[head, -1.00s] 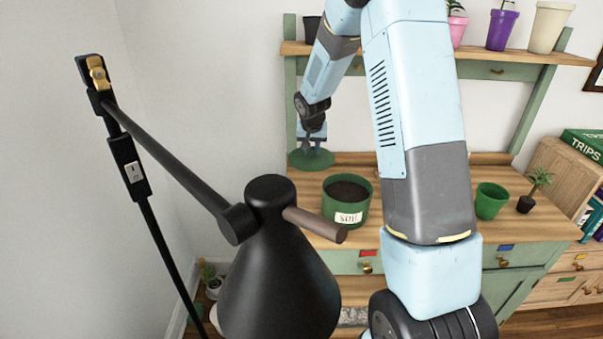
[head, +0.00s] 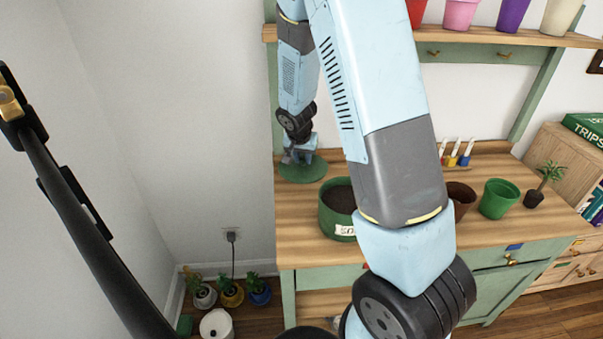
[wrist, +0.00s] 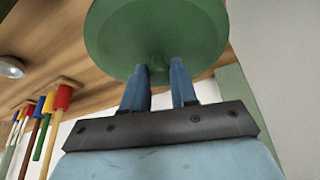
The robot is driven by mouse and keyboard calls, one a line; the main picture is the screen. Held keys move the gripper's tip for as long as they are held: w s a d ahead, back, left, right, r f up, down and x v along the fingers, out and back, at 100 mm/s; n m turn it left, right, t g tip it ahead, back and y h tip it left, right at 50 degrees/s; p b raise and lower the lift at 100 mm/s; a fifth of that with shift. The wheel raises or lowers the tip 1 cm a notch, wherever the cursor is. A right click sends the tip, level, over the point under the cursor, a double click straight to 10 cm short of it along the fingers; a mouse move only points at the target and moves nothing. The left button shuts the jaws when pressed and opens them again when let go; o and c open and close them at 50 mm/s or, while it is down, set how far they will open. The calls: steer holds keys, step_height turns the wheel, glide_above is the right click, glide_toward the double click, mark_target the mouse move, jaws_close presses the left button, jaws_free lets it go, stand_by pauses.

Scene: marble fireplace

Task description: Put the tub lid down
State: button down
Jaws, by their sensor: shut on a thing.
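The tub lid is a flat green disc (head: 309,172) at the back left of the wooden bench top, behind the tub in the head view. My gripper (head: 300,153) is shut on the small knob at the lid's middle, from above. In the wrist view, the lid (wrist: 155,25) fills the top, and my blue fingers (wrist: 158,78) close on its knob. I cannot tell whether the lid touches the bench. The green tub (head: 329,217) stands open with dark soil and a "SOIL" label, partly behind my arm.
To the right stand a brown pot (head: 462,197), a green pot (head: 499,198), a small palm (head: 543,183) and several coloured-handled tools (head: 457,152). Pots line the shelf (head: 480,35) above. A black lamp arm (head: 75,210) crosses the left. Potted plants (head: 231,292) stand on the floor.

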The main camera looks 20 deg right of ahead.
mark_target(302, 168)
steer(key=shift+f, duration=2.95)
steer(key=c, duration=0.9)
jaws_free()
steer(key=shift+f, duration=0.1)
